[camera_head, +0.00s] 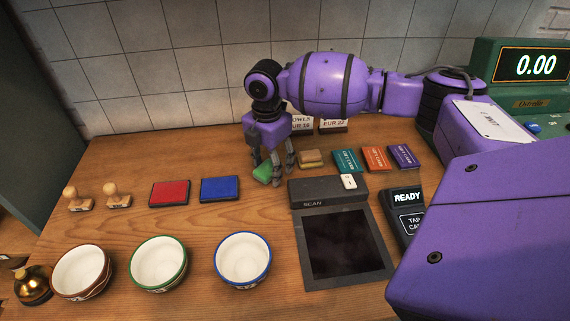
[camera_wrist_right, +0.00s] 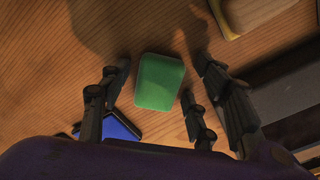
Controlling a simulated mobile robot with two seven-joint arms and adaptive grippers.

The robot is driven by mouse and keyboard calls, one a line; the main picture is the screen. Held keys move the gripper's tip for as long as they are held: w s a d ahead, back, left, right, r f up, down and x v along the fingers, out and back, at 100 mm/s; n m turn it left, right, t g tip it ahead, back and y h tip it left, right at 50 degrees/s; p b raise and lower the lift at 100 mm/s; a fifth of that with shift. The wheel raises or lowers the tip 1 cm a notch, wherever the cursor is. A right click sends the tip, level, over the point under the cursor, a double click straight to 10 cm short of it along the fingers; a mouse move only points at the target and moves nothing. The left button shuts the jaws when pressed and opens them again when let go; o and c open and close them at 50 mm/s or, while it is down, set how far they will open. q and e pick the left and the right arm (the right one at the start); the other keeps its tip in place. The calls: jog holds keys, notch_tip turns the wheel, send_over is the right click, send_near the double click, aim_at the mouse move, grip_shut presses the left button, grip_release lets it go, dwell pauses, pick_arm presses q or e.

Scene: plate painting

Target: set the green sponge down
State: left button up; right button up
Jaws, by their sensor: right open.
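The green sponge (camera_wrist_right: 160,82) lies flat on the wooden counter in the right wrist view. It also shows in the head view (camera_head: 263,173), partly hidden by my right gripper. My right gripper (camera_head: 273,176) points down over it from above. In the right wrist view its fingers (camera_wrist_right: 155,100) are spread, with the sponge between and a little beyond the fingertips. Gaps show on both sides of the sponge. My left gripper is in neither view.
A blue ink pad (camera_head: 220,189) and a red one (camera_head: 169,193) lie left of the gripper. A yellowish sponge-like block (camera_head: 311,158) and the scanner bar (camera_head: 322,191) are close on the right. Three bowls, including a blue-rimmed one (camera_head: 243,285), stand in front. Open counter lies between.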

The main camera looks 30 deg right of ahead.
aim_at(270, 165)
notch_tip(270, 165, up, 12)
jog(key=shift+r, duration=0.25)
jog(key=shift+f, duration=0.15)
dwell(0.5)
